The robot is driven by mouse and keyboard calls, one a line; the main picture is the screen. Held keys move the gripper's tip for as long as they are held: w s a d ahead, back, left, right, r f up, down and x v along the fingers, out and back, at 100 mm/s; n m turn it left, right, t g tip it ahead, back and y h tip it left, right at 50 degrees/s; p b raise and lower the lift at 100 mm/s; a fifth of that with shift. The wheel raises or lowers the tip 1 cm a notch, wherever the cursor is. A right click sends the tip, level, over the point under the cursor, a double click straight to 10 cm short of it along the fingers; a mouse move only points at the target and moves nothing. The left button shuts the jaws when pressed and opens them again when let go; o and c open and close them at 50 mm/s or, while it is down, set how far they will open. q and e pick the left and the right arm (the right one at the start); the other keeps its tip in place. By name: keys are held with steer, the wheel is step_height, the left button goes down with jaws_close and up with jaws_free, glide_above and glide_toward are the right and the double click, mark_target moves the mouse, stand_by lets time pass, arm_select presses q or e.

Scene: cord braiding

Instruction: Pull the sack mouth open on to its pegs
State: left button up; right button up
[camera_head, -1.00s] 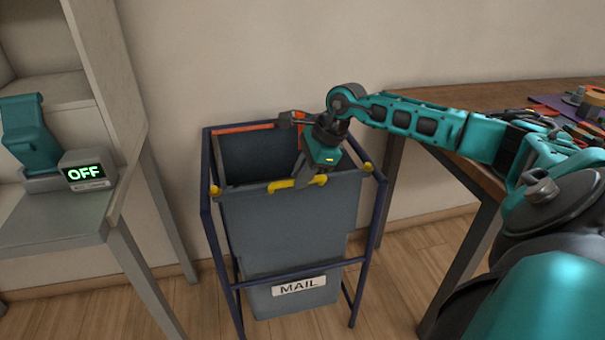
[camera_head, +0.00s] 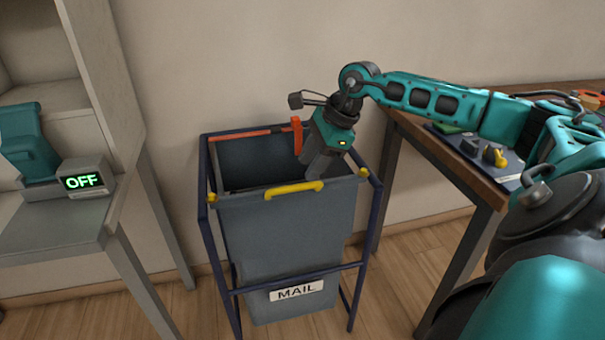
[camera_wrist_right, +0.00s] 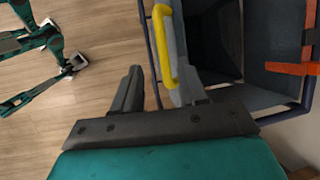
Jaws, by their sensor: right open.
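The blue-grey sack (camera_head: 275,240) hangs in a dark blue frame (camera_head: 209,235) with its mouth open. Its front rim runs across near the yellow pegs at the left (camera_head: 212,197) and right (camera_head: 363,173) front corners. A yellow handle (camera_head: 293,188) is on the front rim; it shows in the right wrist view (camera_wrist_right: 162,45) too. My right gripper (camera_head: 314,172) is tilted over the right part of the mouth, open and empty, with its fingers close to the handle's right end. I cannot tell whether they touch. My left gripper is not in view.
An orange strip (camera_head: 245,133) lies along the back rim, with an upright orange piece (camera_head: 297,134). A grey shelf unit with an OFF display (camera_head: 84,182) stands left. A wooden table (camera_head: 438,140) stands right. The floor (camera_head: 410,255) between frame and table is clear.

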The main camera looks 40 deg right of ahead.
steer(key=v, duration=0.6)
steer(key=shift+r, duration=0.35)
steer(key=shift+s+d, duration=0.1)
steer(key=shift+s, duration=0.05)
